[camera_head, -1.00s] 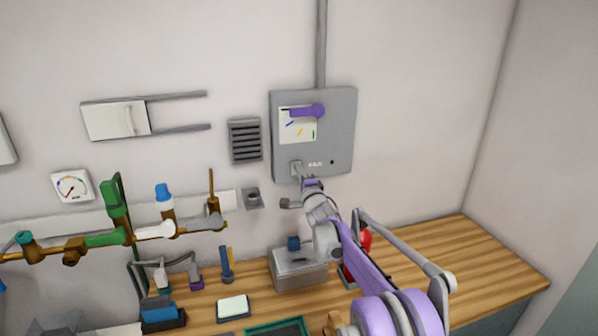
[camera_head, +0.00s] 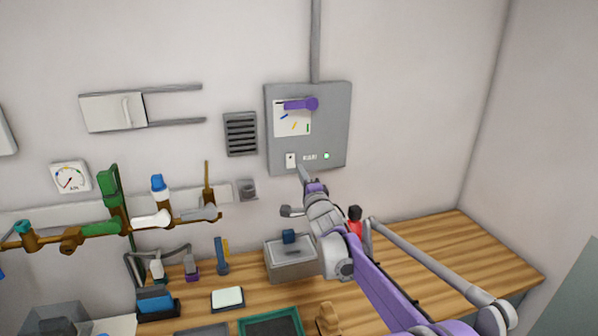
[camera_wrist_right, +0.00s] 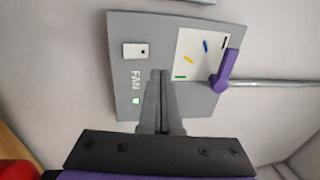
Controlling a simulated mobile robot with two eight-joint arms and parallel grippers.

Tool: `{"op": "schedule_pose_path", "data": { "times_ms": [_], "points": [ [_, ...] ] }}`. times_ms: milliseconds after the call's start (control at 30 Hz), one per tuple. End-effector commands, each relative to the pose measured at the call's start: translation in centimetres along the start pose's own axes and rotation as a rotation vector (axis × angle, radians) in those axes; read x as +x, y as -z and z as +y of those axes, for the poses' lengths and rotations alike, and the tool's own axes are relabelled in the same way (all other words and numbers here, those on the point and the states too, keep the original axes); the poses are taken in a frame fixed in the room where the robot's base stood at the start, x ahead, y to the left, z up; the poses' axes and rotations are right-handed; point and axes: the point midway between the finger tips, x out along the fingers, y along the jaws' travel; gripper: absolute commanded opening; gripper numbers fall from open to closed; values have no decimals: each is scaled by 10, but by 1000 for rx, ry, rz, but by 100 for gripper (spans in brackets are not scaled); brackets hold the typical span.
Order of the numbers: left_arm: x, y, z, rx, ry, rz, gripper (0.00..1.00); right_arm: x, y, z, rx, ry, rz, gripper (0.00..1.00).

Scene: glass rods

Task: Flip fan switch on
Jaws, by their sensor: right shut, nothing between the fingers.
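A grey control panel (camera_head: 337,125) hangs on the wall; it also shows in the right wrist view (camera_wrist_right: 118,30). Near its bottom left is a small white switch (camera_head: 291,159), seen in the wrist view (camera_wrist_right: 135,51) beside the word FAN. The indicator light (camera_head: 326,156) to the right of the label glows green, also in the wrist view (camera_wrist_right: 136,100). My right gripper (camera_head: 302,170) is shut and empty, just below and right of the switch. In the wrist view its fingertips (camera_wrist_right: 160,74) appear apart from the switch. My left gripper is not in view.
A purple lever (camera_head: 300,104) sits on the panel's white dial plate, pointing sideways. A vent (camera_head: 241,134) is left of the panel. Below are a metal box (camera_head: 290,264) and a red object (camera_head: 354,220) on the wooden counter (camera_head: 450,250). The counter's right part is clear.

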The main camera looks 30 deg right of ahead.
Motion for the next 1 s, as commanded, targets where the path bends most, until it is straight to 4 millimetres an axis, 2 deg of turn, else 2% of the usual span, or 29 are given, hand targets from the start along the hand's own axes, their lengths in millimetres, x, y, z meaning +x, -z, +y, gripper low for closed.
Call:
{"op": "schedule_pose_path", "data": {
  "times_ms": [100, 233, 867, 1000],
  "points": [
    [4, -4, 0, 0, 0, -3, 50, -18, 1, -5, 0, -1, 1, 0],
    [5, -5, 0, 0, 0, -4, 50, -29, 1, -9, 1, 0, 2, 0],
    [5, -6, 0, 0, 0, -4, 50, -33, 1, -11, 0, 0, 1, 0],
    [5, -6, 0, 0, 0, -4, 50, -44, -6, -7, -54, -41, 8, 0]
  ]
}}
